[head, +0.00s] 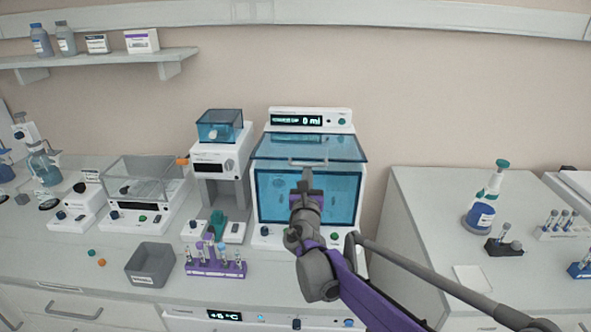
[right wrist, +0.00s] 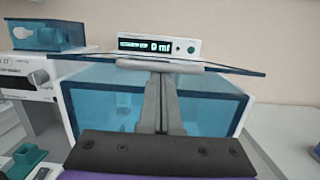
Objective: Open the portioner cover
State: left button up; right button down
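The portioner (head: 341,123) is a white machine in the middle of the counter, with a lit "0 ml" display. Its clear blue cover (head: 335,148) has a pale bar handle (head: 325,162) along the front edge. In the right wrist view the cover (right wrist: 232,68) appears tilted a little up, its front edge standing off the blue box below. My right gripper (head: 308,180) is in front of the portioner, its fingers close together at the handle (right wrist: 190,67), and looks shut on it. The fingertips are partly hidden behind the bar. My left gripper is not in view.
A white device with a blue top box (head: 220,127) stands close on the left. A purple tube rack (head: 215,268) and a grey bin (head: 150,264) sit in front of it.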

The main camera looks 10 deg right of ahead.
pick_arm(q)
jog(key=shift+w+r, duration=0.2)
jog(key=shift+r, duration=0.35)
pick_arm(e)
jog(key=shift+r, duration=0.7)
pick_arm(q)
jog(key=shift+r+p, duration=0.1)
jog(key=shift+p, duration=0.2)
pick_arm(e)
jog(key=shift+r, duration=0.15)
pick_arm(q)
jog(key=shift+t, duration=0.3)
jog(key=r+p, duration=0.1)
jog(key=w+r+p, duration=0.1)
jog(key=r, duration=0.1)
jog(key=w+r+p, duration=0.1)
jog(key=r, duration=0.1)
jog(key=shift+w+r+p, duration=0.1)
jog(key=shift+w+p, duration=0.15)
jog(key=shift+p, duration=0.05)
pick_arm(e)
jog(key=w+r, duration=0.3)
jog(key=r, duration=0.3)
jog(key=shift+d+r, duration=0.35)
jog(key=shift+d, duration=0.1)
